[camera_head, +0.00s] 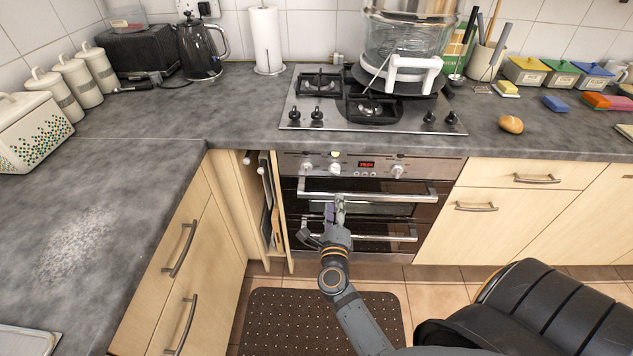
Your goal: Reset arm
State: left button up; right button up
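My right gripper (336,209) is in front of the built-in oven (370,185), below the level of the worktop. Its fingers point up in the picture, toward the oven's upper handle. They look close together, but whether they are open or shut is unclear at this size. No held object can be made out. I cannot tell whether the gripper touches the oven. My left gripper is not in view.
Grey worktop (250,110) runs along the back and left. The hob (330,110) carries a glass-bowl appliance (407,45). Left of the oven, a narrow cabinet (262,200) stands open. A dotted brown mat (270,320) lies on the floor.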

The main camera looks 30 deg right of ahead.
jog(key=s+a+f+n+g+y+p, duration=0.1)
jog(key=s+a+f+n+y, duration=0.15)
jog(key=f+n, duration=0.45)
jog(key=s+a+f+n+g+y+p, duration=0.25)
jog(key=f+n, duration=0.25)
jog(key=f, duration=0.4)
jog(key=s+a+f+n+y+p, duration=0.1)
jog(key=s+a+f+n+y, duration=0.15)
jog(key=f+n, duration=0.45)
jog(key=s+d+f+n+g, duration=0.1)
jog(key=s+f+n+g, duration=0.2)
jog(key=s, duration=0.7)
jog(key=s+d+f+n+g+p, duration=0.1)
jog(key=s+f+n+g, duration=0.3)
jog(key=s+f, duration=0.4)
jog(key=s+d+f+n+g+p, duration=0.1)
jog(key=s+d+f+n+g, duration=0.2)
jog(key=s, duration=1)
notch_tip(320, 180, down, 4)
jog(key=shift+s+d+r+n+g+y, duration=0.15)
jog(key=shift+r+n+g+y, duration=0.2)
jog(key=shift+n, duration=0.55)
